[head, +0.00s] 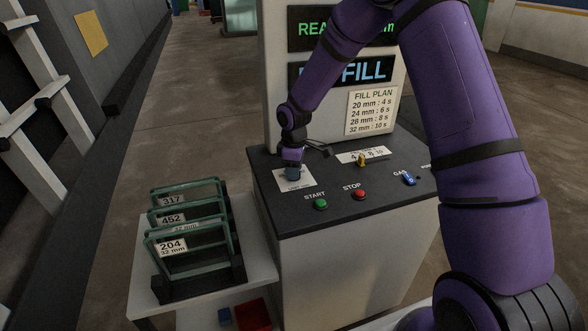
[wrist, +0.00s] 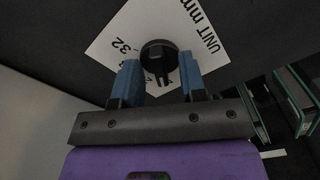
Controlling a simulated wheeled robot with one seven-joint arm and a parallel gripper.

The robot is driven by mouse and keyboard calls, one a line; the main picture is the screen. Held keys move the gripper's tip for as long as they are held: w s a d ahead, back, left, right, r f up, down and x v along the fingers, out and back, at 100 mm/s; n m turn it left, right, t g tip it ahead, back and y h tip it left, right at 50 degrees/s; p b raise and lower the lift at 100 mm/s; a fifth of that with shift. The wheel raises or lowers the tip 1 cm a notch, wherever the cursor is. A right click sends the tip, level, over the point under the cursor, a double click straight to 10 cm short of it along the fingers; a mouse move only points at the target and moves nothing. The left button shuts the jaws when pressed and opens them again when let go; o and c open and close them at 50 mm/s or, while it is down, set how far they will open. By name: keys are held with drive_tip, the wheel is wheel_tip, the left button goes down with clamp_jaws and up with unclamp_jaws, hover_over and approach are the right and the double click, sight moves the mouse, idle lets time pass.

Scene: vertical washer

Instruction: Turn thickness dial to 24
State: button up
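The thickness dial is a round black knob (wrist: 158,52) with a narrow ridge, on a white scale plate (wrist: 112,45). In the head view my gripper (head: 292,172) is low over the plate (head: 301,185) and hides the dial.
The panel holds a green START button (head: 320,203), red STOP button (head: 359,194), yellow knob (head: 361,159) and blue GAS switch (head: 409,178). A side table (head: 252,275) at left carries a rack of green-framed panes (head: 185,235). The display housing (head: 270,110) stands behind the panel.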

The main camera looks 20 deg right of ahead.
clamp_jaws()
drive_tip(key=shift+m, duration=0.3)
drive_tip(key=m, duration=0.3)
drive_tip(key=shift+m, duration=2)
unclamp_jaws()
